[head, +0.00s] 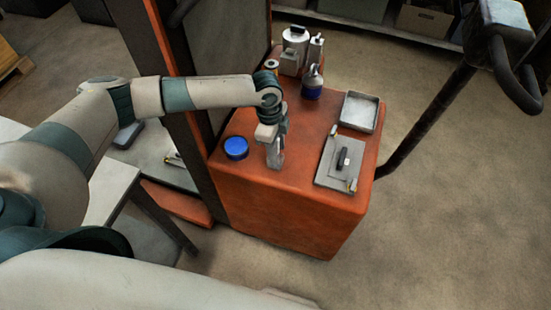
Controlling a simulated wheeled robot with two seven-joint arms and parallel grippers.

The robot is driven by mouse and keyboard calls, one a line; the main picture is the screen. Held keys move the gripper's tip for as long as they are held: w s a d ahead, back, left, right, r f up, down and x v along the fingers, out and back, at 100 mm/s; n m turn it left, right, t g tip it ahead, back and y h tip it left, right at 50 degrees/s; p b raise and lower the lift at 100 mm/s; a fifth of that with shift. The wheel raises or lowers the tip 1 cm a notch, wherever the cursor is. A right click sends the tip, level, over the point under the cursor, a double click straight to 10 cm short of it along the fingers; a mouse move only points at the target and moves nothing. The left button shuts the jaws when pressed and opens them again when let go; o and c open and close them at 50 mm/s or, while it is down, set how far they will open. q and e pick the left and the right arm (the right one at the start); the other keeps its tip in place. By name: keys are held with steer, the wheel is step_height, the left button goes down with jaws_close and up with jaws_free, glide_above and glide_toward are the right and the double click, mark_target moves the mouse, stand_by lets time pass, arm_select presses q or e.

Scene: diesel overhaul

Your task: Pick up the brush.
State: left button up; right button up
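No object is clear enough for me to name it as the brush for certain. A small dark object (343,158) lies on a flat grey plate (330,176) at the right of the orange cabinet top. A small pale piece with a yellowish end (334,131) lies at the plate's far edge, and another small yellowish piece (352,186) at its near edge. My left gripper (274,163) points down over the cabinet top, left of the plate and right of a blue round lid or tin. Its fingers look close together, but their gap cannot be made out. My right gripper is out of view.
The orange cabinet (290,215) also carries the blue round tin (236,148), an empty metal tray (360,111), a blue-and-silver bottle (312,82) and several metal containers (295,45). A dark upright post stands at left, and a dark bar (425,120) at right.

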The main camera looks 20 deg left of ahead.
mark_target(279, 139)
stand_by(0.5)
arm_select(q)
jaws_close()
step_height(279, 139, up, 9)
steer(key=b, duration=0.3)
steer(key=shift+r, duration=0.5)
stand_by(0.3)
